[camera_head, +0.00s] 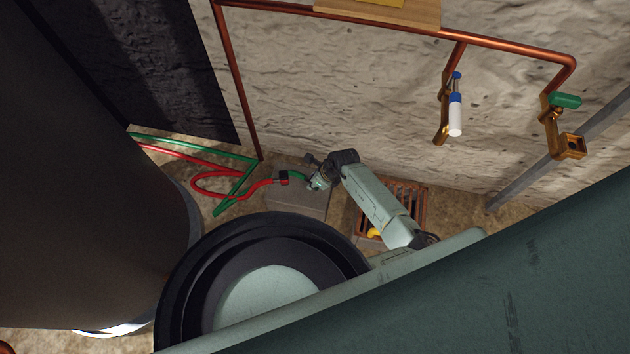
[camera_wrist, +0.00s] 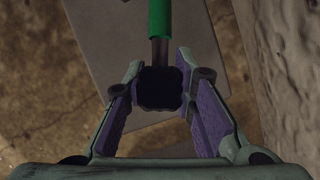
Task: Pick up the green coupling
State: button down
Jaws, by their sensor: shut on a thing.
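In the wrist view, a dark, blocky coupling (camera_wrist: 160,89) sits at the end of a bright green hose (camera_wrist: 160,18), joined by a short metal neck. My gripper (camera_wrist: 160,76) has its purple-padded fingers shut on the coupling, one on each side. In the head view my gripper (camera_head: 315,182) is low near the wall, above a grey block. The coupling itself is mostly hidden by the gripper there. Whether it touches the block cannot be told.
A red hose (camera_head: 220,196) ends at a black fitting (camera_head: 282,178) just left of my gripper. The grey block (camera_head: 310,206) lies beneath. A rusty floor grate (camera_head: 414,198) is at right. Copper pipes (camera_head: 500,50) with valves run along the stone wall. A large dark cylinder stands left.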

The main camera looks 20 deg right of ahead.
notch_tip(320, 180, up, 3)
jog(key=shift+r+p, duration=0.1)
jog(key=shift+p, duration=1.05)
jog(key=s+a+p, duration=0.2)
jog(key=s+p, duration=0.8)
jog(key=s, duration=0.5)
jog(key=shift+s+a+r, duration=0.25)
jog(key=shift+s+a, duration=0.1)
jog(key=shift+s, duration=0.05)
jog(key=c, duration=1.9)
grip_release()
grip_shut()
